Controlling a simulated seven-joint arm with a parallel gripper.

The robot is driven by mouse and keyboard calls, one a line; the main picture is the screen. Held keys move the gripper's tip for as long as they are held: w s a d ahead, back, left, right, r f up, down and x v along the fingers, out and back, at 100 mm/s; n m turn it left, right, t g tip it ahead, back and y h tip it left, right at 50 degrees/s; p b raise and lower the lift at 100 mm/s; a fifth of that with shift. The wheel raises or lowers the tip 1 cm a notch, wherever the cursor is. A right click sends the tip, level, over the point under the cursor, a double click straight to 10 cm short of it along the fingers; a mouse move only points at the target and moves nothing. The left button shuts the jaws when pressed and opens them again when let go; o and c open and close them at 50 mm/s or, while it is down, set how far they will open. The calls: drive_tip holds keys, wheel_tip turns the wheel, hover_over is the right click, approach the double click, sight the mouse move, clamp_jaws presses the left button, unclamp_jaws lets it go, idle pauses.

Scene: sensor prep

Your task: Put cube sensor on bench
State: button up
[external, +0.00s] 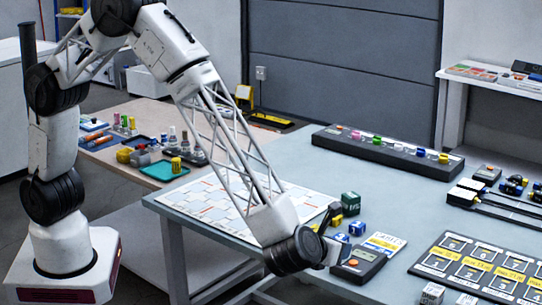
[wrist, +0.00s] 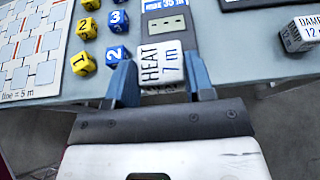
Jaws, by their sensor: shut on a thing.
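A white cube sensor (wrist: 161,66) marked "HEAT 7 m" sits between the two blue fingers of my gripper (wrist: 160,82) in the wrist view. My gripper is shut on it. In the external view my gripper (external: 332,240) is low over the near edge of the blue-grey bench (external: 290,160), and the arm mostly hides the held cube. Whether the cube touches the bench is unclear. Another white cube (wrist: 298,33), marked "DAMP 12", stands to the right. White cubes (external: 432,293) also show at the near right of the external view.
A dark meter (external: 360,264) lies close beside my gripper. Blue and yellow number cubes (wrist: 86,28) and a gridded board (wrist: 35,45) are to the left. A black panel with yellow labels (external: 480,265) lies right. A long black rack (external: 385,150) stands at the back; mid-bench is fairly clear.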

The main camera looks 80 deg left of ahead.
drive_tip(key=shift+f, duration=1)
drive_tip(key=shift+w, duration=0.1)
drive_tip(key=w+d, duration=0.2)
drive_tip(key=w, duration=0.3)
drive_tip(key=w+d+f, duration=0.1)
drive_tip(key=w, duration=0.4)
drive_tip(key=w+d, duration=0.2)
drive_tip(key=w, duration=0.2)
drive_tip(key=shift+w+d+f, duration=0.25)
drive_tip(key=shift+w+d, duration=0.1)
drive_tip(key=shift+w, duration=0.05)
drive_tip(key=shift+f, duration=1.7)
drive_tip(key=shift+f, duration=0.15)
drive_tip(key=o, duration=0.9)
drive_tip(key=shift+o, duration=0.2)
